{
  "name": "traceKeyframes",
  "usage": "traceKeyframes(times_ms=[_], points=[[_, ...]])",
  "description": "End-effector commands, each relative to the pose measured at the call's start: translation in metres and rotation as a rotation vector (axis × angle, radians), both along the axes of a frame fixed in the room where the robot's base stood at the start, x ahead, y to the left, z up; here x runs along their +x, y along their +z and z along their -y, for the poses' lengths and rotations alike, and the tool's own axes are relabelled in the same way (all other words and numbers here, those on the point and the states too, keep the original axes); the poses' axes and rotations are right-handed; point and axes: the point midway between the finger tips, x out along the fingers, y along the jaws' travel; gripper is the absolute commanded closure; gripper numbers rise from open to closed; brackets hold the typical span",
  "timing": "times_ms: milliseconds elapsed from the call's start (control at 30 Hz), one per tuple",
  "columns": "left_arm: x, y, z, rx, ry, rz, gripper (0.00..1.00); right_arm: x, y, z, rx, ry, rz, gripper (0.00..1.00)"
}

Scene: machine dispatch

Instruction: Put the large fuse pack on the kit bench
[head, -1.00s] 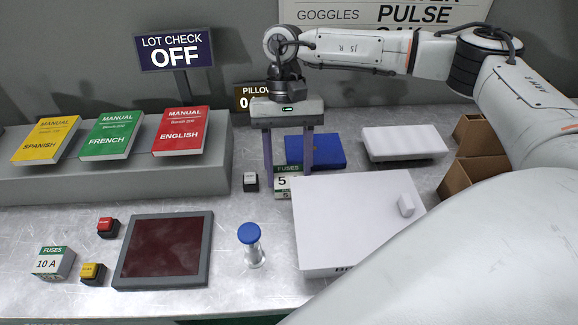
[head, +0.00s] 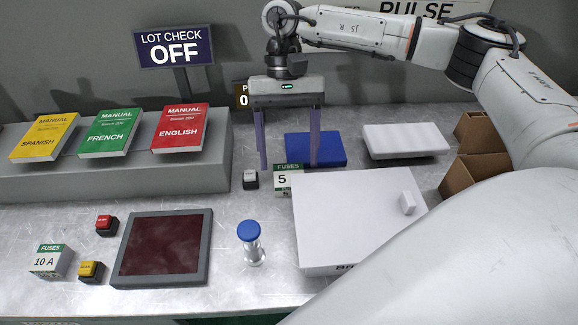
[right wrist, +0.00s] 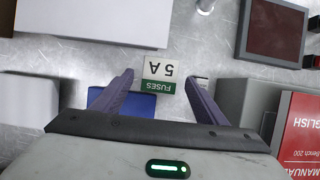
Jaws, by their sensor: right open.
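A white and green fuse pack marked 5 A (head: 288,180) stands on the metal bench behind a white box; its lower front is partly hidden by the box. It also shows in the right wrist view (right wrist: 159,74), between the fingertips. Another fuse pack marked 10 A (head: 47,261) stands at the front left. Which pack is the large one I cannot tell. My right gripper (head: 289,166) is open and empty, fingers pointing down above and around the 5 A pack, apparently not touching it. My left gripper is out of view. Nothing in view is labelled as the kit bench.
The white box (head: 350,215) fills the centre right. A blue box (head: 328,149) and a white slab (head: 405,141) lie behind it, with brown cartons (head: 478,165) at right. A blue-capped bottle (head: 250,245), a dark-screened panel (head: 162,250) and small buttons (head: 107,225) stand in front.

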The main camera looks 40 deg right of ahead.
Motion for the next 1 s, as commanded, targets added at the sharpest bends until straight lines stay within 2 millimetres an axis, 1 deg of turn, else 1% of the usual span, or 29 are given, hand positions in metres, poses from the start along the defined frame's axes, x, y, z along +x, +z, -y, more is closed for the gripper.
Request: traceKeyframes(times_ms=[33,200,300,400,500,600,1000], points=[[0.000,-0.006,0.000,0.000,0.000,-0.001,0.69,0.005,0.009,0.002,0.001,-0.001,0.006,0.34],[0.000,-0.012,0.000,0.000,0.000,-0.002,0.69,0.017,0.044,0.009,0.001,0.001,0.004,0.34],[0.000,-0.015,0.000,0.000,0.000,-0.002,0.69,0.023,0.060,0.012,0.002,0.001,0.004,0.34],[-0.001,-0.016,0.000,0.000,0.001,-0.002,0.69,0.027,0.072,0.015,0.001,0.001,0.002,0.34],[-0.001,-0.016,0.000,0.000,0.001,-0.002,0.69,0.029,0.079,0.017,0.001,0.001,0.002,0.34],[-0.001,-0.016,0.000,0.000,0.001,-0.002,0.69,0.029,0.081,0.017,0.000,0.002,0.000,0.34],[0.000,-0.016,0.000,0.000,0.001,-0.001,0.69,0.029,0.081,0.017,0.000,0.001,0.000,0.34]])
